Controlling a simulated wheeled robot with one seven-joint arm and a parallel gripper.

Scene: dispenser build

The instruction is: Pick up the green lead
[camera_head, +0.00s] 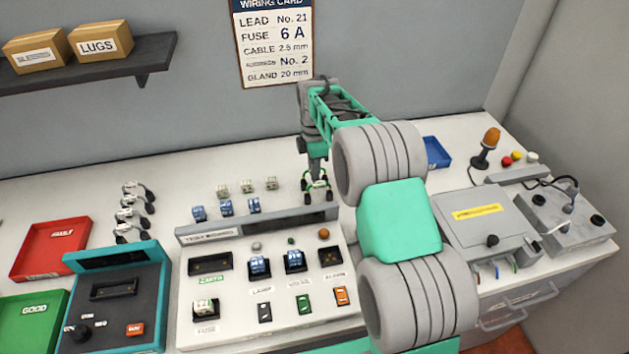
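Several short coloured leads stick out below the front of the grey box (485,232) on the right. One that looks like the green lead (496,271) is the middle one, small and hard to make out. My gripper (317,198) points down at the back edge of the white test panel (225,300), far to the left of these leads. My arm's large joints hide part of the bench between the panel and the grey box.
A teal tester (115,345), red tray (22,268) and green tray (20,340) stand left. Black-and-white plugs (127,213) lie behind them. A blue tray (437,152), a lamp (487,148) and a second grey box (568,228) are right. Free bench shows at the back left.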

